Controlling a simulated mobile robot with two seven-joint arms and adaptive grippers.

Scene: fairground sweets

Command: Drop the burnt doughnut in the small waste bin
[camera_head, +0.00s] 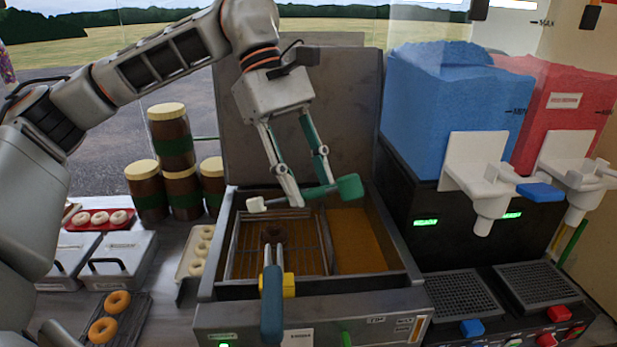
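A dark, burnt-looking doughnut (273,232) sits in the wire basket (247,268) in the left half of the fryer (209,287). My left gripper (311,196) hangs above the fryer, pointing down, higher than the doughnut and a little right of it in the picture. Its two fingers are apart, and the doughnut is not between them. A green and pale bar-like piece (349,187) lies across the fingertips; I cannot tell whether it is part of the gripper. My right gripper is not in view. I see no small waste bin here.
The basket's blue handle (271,303) sticks up at the front. Golden doughnuts (117,302) lie on a dark rack at lower left. Stacked jars (171,137) stand left of the fryer. Blue (440,95) and red (565,110) slush tanks stand at right.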

